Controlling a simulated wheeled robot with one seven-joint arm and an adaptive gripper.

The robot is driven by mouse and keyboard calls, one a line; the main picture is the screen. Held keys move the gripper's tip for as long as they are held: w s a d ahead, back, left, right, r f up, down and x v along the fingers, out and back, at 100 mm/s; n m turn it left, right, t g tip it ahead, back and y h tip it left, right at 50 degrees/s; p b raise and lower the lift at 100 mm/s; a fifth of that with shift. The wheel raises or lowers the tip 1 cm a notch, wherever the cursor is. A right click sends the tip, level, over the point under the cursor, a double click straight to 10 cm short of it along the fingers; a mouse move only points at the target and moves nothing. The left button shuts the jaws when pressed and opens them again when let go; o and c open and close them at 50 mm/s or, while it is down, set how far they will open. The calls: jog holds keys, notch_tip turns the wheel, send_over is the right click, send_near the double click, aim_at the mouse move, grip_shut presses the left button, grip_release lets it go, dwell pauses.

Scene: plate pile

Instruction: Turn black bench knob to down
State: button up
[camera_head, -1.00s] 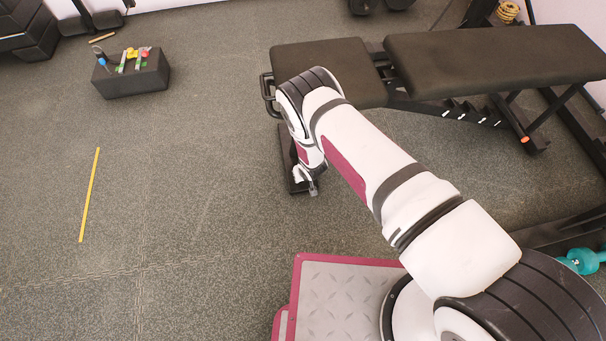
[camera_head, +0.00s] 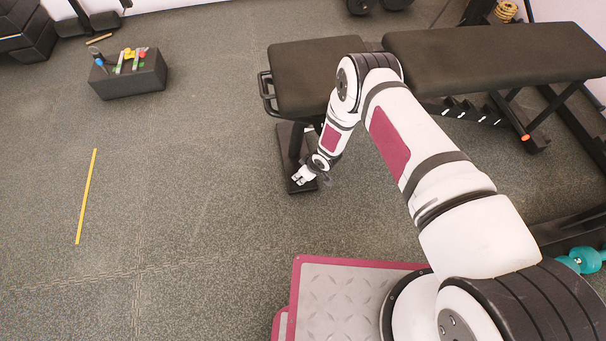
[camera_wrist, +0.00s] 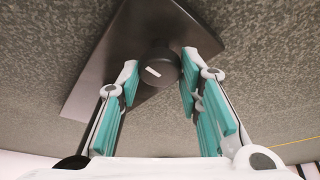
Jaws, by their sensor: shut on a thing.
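The black bench (camera_head: 490,52) stands at the upper right in the head view, with its seat pad (camera_head: 300,85) towards the left. A round black knob (camera_wrist: 158,72) with a short white mark shows in the wrist view, in front of a dark flat plate (camera_wrist: 110,75). My gripper (camera_wrist: 160,76) has its teal-lined fingers on either side of the knob and is shut on it. In the head view my gripper (camera_head: 301,177) is low, by the dark foot plate (camera_head: 286,150) below the seat pad. The knob cannot be made out there.
A dark block (camera_head: 130,80) with small coloured items stands at the upper left. A yellow stick (camera_head: 87,195) lies on the open floor at left. Teal dumbbells (camera_head: 582,260) lie at the right edge.

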dwell(0.3)
jog(key=o, duration=1.1)
jog(key=shift+r, duration=0.1)
jog(key=v, duration=1.2)
